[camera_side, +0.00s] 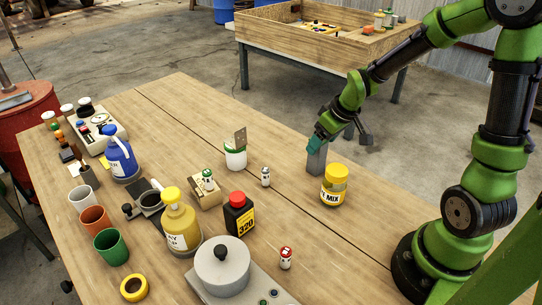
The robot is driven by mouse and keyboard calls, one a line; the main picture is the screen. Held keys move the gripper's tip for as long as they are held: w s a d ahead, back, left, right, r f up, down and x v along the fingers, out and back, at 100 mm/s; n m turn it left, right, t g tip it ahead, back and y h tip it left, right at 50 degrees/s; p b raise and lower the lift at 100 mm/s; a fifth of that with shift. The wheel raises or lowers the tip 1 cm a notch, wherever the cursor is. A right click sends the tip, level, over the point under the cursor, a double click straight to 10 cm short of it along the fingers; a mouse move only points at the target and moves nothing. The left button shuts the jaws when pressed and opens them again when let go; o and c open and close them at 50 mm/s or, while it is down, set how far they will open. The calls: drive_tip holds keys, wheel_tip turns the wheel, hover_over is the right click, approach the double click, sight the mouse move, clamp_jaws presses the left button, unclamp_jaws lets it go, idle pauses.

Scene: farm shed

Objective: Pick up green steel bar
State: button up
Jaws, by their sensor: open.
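A small upright block (316,160), grey with a green-teal tint near its top, stands on the wooden table near the far right edge. It is the thing that looks most like the green steel bar, though its colour is hard to tell. My gripper (332,130) is at the end of the green and black arm, reaching down from the right. It is open and close to the top of the block. The fingertips are small and partly overlap the block, so I cannot tell whether they touch it.
A yellow-lidded jar (334,186) stands just right of the block, and a small white-and-black figure (265,177) to its left. A white-and-green cup (235,157) is farther left. Bottles, cups and a grey device (228,272) crowd the left and front. A raised wooden tray (290,30) stands behind.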

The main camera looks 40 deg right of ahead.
drive_tip(key=x, duration=0.5)
drive_tip(key=shift+r, duration=0.1)
drive_tip(key=c, duration=1.2)
